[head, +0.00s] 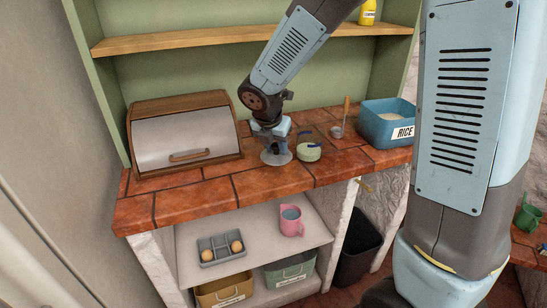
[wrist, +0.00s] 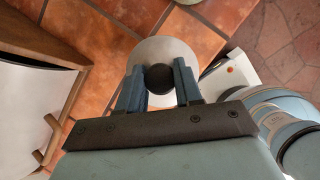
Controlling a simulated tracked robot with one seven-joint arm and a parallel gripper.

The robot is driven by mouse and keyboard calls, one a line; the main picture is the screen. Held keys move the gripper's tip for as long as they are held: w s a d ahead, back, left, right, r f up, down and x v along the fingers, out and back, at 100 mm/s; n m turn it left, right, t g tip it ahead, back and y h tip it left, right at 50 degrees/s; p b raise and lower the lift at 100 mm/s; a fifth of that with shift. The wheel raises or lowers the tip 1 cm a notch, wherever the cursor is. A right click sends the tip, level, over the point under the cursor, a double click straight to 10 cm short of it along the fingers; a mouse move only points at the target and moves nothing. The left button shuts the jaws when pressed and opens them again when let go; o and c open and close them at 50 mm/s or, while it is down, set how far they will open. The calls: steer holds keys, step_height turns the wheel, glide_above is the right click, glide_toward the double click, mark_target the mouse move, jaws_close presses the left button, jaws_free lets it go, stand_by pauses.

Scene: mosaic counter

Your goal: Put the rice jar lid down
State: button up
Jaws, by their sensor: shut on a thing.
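The rice jar lid (head: 276,158) is a pale round disc at the counter's front, right of the bread box. In the wrist view the lid (wrist: 178,50) shows from above with a black knob (wrist: 159,78) at its middle. My gripper (wrist: 159,88) is shut on the knob, one blue finger on each side. In the head view my gripper (head: 275,147) points down over the lid and partly hides it. The lid is low over the tiles; I cannot tell if it touches them. The blue rice container (head: 375,127), labelled RICE, stands open at the right with pale contents.
A bread box (head: 186,135) stands close on the left. A small glass jar (head: 308,152) with pale green contents is just right of the lid, with a ladle (head: 340,125) behind it. Bare tiles (head: 225,190) lie front left. A shelf (head: 220,38) runs above.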

mark_target(272, 157)
steer(key=shift+w+a+f, duration=0.25)
steer(key=shift+w+f, duration=0.2)
steer(key=shift+f, duration=0.15)
steer(key=shift+w+a+f, duration=0.25)
steer(key=shift+w+f, duration=0.15)
steer(key=shift+f, duration=0.2)
steer(key=shift+w+f, duration=0.1)
steer(key=shift+f, duration=1.5)
steer(key=o, duration=1.1)
steer(key=shift+f, duration=0.1)
steer(key=shift+c, duration=0.2)
steer(key=v, duration=1.2)
